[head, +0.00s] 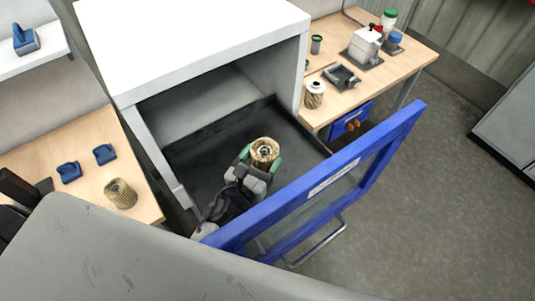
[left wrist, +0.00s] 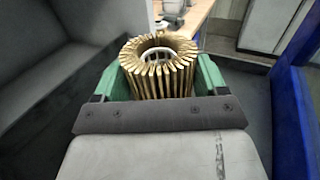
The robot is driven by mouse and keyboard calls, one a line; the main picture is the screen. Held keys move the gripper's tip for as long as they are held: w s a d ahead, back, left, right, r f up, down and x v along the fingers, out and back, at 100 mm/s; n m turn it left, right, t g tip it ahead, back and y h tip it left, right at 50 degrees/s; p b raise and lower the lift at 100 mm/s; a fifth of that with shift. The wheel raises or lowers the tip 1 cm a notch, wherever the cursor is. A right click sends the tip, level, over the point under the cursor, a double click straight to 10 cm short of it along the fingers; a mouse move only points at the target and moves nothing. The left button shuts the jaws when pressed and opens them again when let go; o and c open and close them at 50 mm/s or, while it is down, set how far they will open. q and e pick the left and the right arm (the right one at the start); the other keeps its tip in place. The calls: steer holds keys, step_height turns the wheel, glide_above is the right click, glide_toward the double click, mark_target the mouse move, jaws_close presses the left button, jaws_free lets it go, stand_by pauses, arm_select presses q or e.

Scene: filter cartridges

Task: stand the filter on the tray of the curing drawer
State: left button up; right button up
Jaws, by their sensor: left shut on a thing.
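A tan pleated filter (head: 264,152) is upright inside the open curing drawer. My left gripper (head: 260,160) is shut on it, with a green finger on each side. In the left wrist view the filter (left wrist: 159,66) stands between the green fingers (left wrist: 158,80), its open ring top facing up. The dark tray (head: 285,125) of the drawer lies under the gripper. Whether the filter's base touches the tray is hidden. The drawer's blue front (head: 335,185) with its label and handle is pulled out at the right. My right gripper does not show.
A second pleated filter (head: 120,194) is on the wooden bench at left, near two blue holders (head: 105,153). A filter with a white top (head: 314,95) stands on the right bench among small equipment. The white cabinet (head: 200,40) overhangs the drawer's back. The tray around the filter is clear.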

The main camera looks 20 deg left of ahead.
arm_select(q)
steer(key=shift+f, duration=0.3)
steer(key=shift+f+b, duration=0.3)
steer(key=shift+b, duration=0.15)
step_height(320, 180, down, 4)
steer(key=b, duration=0.4)
steer(key=shift+f, duration=0.25)
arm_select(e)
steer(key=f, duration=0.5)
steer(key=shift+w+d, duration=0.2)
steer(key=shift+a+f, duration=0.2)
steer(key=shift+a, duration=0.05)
arm_select(q)
steer(key=shift+f+b, duration=0.45)
steer(key=shift+b, duration=0.2)
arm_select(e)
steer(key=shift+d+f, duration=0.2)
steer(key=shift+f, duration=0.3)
arm_select(q)
steer(key=shift+s+f, duration=0.1)
steer(key=shift+f, duration=0.1)
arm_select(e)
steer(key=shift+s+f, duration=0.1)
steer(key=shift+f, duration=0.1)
